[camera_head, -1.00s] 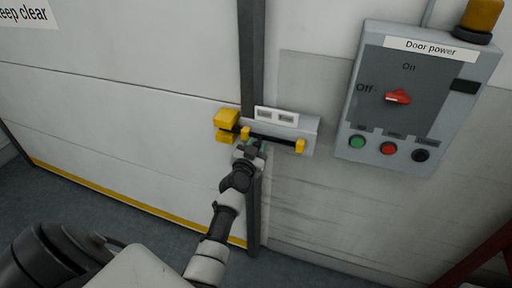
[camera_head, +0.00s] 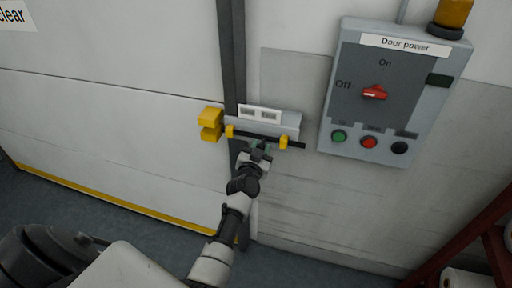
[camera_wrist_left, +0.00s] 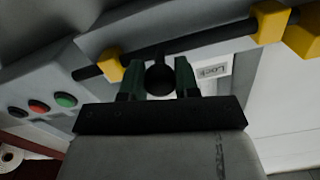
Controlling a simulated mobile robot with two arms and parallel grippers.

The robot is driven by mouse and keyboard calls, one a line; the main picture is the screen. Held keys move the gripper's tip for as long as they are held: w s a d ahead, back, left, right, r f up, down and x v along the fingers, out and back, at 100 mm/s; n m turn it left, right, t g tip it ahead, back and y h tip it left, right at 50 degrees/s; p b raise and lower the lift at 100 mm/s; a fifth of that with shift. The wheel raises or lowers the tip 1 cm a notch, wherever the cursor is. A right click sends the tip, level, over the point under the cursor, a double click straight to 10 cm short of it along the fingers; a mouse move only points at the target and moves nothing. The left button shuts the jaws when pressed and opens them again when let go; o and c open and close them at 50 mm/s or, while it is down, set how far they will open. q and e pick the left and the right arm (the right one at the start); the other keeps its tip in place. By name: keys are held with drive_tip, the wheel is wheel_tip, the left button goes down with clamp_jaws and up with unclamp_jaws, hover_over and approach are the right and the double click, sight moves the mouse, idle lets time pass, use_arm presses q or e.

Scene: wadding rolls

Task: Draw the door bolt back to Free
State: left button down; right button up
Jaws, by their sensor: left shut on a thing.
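The door bolt (camera_head: 258,138) is a black rod running through two yellow guides on a grey plate (camera_head: 290,121). Its right end sticks out past the right guide. A yellow keeper (camera_head: 210,123) sits on the door at the left, and a gap shows between it and the left guide. My left gripper (camera_head: 261,148) is shut on the bolt's dark round knob (camera_wrist_left: 160,80), between the two guides. The wrist view shows the knob between the green-grey fingers, beside an upside-down "Lock" label (camera_wrist_left: 213,69). My right gripper is not in view.
The grey Door power box (camera_head: 385,95) is up to the right, with a red switch (camera_head: 375,93) pointing to Off and several buttons. A red rack (camera_head: 470,240) holds white rolls at the lower right.

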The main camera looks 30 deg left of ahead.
use_arm(q)
drive_tip(key=c, duration=0.8)
unclamp_jaws()
drive_tip(key=shift+w+d, duration=0.1)
drive_tip(key=shift+d, duration=0.3)
drive_tip(key=shift+a, duration=0.15)
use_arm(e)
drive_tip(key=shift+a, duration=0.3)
use_arm(q)
drive_tip(key=shift+s+f, duration=0.1)
drive_tip(key=shift+s, duration=0.25)
drive_tip(key=b+v, duration=0.1)
drive_tip(key=v, duration=0.9)
drive_tip(key=shift+s, duration=0.15)
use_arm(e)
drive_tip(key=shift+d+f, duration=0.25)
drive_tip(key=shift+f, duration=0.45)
